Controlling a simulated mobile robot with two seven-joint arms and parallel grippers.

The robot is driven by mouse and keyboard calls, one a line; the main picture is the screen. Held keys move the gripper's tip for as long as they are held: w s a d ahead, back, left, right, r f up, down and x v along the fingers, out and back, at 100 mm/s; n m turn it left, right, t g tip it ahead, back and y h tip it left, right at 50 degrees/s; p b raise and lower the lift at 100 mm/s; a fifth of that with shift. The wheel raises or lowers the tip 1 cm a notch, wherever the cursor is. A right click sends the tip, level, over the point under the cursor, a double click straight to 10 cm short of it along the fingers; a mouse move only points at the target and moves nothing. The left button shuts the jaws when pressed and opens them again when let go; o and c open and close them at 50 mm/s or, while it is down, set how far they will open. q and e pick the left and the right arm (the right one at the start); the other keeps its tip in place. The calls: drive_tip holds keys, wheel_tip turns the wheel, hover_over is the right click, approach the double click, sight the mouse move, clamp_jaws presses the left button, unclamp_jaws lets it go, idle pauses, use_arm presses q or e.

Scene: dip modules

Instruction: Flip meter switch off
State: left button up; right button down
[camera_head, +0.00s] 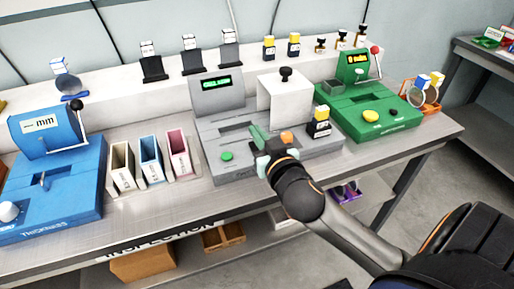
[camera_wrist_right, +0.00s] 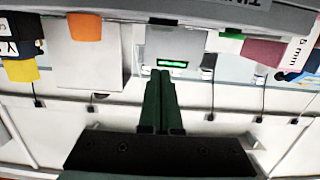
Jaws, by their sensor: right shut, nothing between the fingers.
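The grey meter (camera_head: 222,132) stands mid-bench, its small screen (camera_head: 216,83) lit green; the screen also shows in the right wrist view (camera_wrist_right: 172,64). A green button (camera_head: 227,156) is on its front left and an orange knob-like part (camera_head: 287,138) on its front right, beside my gripper; the orange part also shows in the wrist view (camera_wrist_right: 84,26). I cannot tell which part is the switch. My right gripper (camera_head: 256,132) is over the meter's front, its green fingers shut and empty (camera_wrist_right: 160,75). It hides part of the meter. My left gripper is out of view.
A blue thickness gauge (camera_head: 60,170) stands left, with several labelled bins (camera_head: 151,160) beside it. A green meter (camera_head: 370,112) stands right. A black and yellow block (camera_head: 319,122) sits close to my gripper. A white shelf (camera_head: 120,88) with small items runs behind.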

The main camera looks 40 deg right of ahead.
sight(256, 148)
wheel_tip(256, 148, down, 3)
drive_tip(key=shift+f+b, duration=0.35)
drive_tip(key=shift+f, duration=0.1)
